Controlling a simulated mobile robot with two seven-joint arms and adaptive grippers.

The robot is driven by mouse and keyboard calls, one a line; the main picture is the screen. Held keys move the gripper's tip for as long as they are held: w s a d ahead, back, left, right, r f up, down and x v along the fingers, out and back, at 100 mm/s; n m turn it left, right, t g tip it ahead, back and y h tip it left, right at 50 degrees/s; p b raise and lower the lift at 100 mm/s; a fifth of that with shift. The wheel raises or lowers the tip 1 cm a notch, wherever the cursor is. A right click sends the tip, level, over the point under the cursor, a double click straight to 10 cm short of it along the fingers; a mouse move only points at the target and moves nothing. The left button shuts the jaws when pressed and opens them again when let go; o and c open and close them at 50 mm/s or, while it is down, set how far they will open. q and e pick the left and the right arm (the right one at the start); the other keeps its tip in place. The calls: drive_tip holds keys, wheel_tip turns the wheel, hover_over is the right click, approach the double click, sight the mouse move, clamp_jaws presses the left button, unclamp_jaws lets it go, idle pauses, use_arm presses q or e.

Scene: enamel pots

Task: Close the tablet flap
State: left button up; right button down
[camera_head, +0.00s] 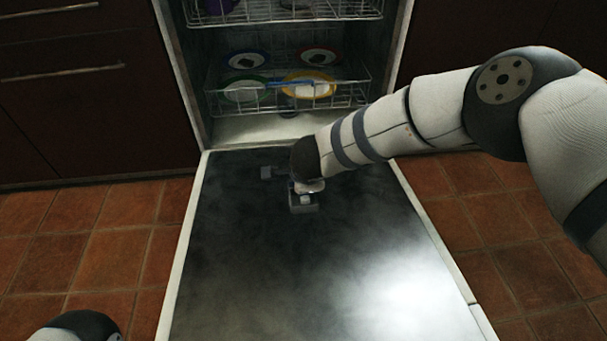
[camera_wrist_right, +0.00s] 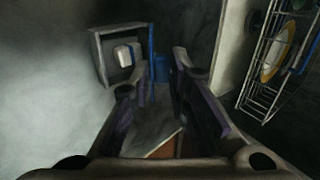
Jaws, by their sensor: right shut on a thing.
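The dishwasher door (camera_head: 250,260) lies open and flat. On it is the grey tablet compartment (camera_head: 303,208), just below my right gripper (camera_head: 308,186). In the right wrist view the compartment (camera_wrist_right: 97,62) is an open square box with a white tablet (camera_wrist_right: 127,54) inside. The tablet flap (camera_wrist_right: 160,68) looks like a narrow blue piece standing at the compartment's side, clear of the opening. My right gripper (camera_wrist_right: 160,78) has its fingertips on either side of this blue piece and is shut on it. The exact contact is dark and hard to see. My left gripper is out of view.
The lower rack (camera_head: 345,102) holds several plates, with the upper rack (camera_head: 280,12) above it. Dark cabinets (camera_head: 85,100) stand to the left. The tiled floor (camera_head: 100,240) beside the door is clear.

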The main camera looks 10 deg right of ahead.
drive_tip(key=s+t+p, duration=0.1)
drive_tip(key=t+p, duration=0.1)
drive_tip(key=p, duration=0.2)
drive_tip(key=shift+s, duration=0.25)
drive_tip(key=shift+s+f+t+p, duration=0.2)
drive_tip(key=shift+f+t+p, duration=0.15)
drive_tip(key=shift+p, duration=0.1)
drive_tip(key=shift+s+f+t, duration=0.4)
drive_tip(key=shift+f+t, duration=0.2)
drive_tip(key=shift+t, duration=0.05)
drive_tip(key=shift+s+f+t, duration=0.35)
drive_tip(key=shift+f+t, duration=0.2)
drive_tip(key=shift+t, duration=0.35)
use_arm(q)
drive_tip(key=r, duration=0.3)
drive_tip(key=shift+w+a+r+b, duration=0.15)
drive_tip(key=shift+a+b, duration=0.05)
drive_tip(key=shift+b, duration=0.2)
use_arm(e)
drive_tip(key=shift+s+f+t, duration=0.1)
drive_tip(key=shift+f+t, duration=0.1)
drive_tip(key=shift+t, duration=0.2)
drive_tip(key=shift+d, duration=0.1)
